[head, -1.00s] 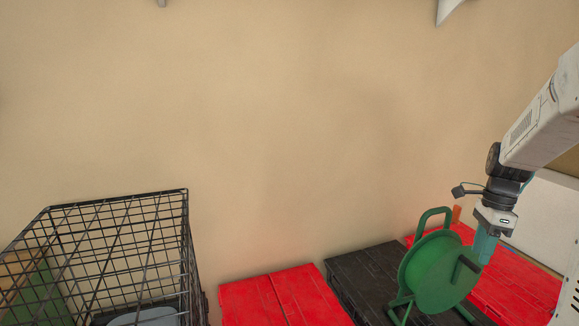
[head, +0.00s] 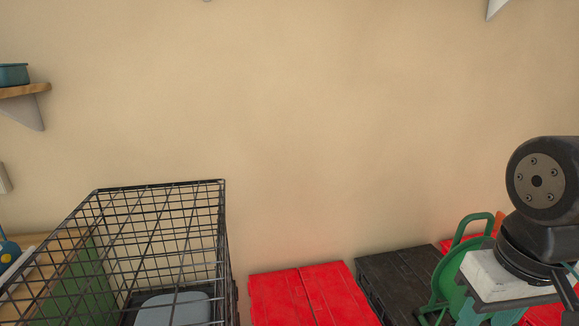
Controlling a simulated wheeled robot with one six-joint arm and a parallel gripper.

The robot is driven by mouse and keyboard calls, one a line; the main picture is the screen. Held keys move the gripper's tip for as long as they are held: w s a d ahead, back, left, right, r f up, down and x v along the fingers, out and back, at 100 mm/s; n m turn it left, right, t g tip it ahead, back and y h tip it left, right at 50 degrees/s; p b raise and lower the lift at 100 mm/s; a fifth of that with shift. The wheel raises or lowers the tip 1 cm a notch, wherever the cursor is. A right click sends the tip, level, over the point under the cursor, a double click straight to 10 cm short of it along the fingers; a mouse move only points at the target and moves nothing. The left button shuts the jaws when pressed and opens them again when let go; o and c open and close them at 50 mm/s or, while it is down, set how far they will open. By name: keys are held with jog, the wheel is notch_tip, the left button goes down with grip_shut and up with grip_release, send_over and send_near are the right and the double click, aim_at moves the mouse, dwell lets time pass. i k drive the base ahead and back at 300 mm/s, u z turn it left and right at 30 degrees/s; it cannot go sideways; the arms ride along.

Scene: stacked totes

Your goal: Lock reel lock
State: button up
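The green reel (head: 449,272) stands at the lower right, over a black tote lid. Its upright green handle (head: 461,229) rises above the drum. My gripper (head: 490,316) hangs in front of the reel, with its pale body and black wrist covering much of the drum. Only the upper part of its teal fingers shows at the bottom edge, so I cannot tell whether they touch the reel. The finger gap is not clear. The reel lock cannot be made out; my arm and the picture edge hide much of the reel.
A red tote (head: 300,291) and a black tote (head: 395,275) stand along the wall, with more red lid behind the reel. A black wire crate (head: 222,235) stands at left. A wall shelf (head: 24,91) holds a teal pot (head: 13,75). The wall between is bare.

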aim_at(501, 215)
jog(key=k, duration=0.95)
jog(key=u, duration=0.6)
jog(key=i, duration=0.5)
jog(key=z, duration=1.2)
jog(key=i, duration=0.5)
jog(key=z, duration=0.25)
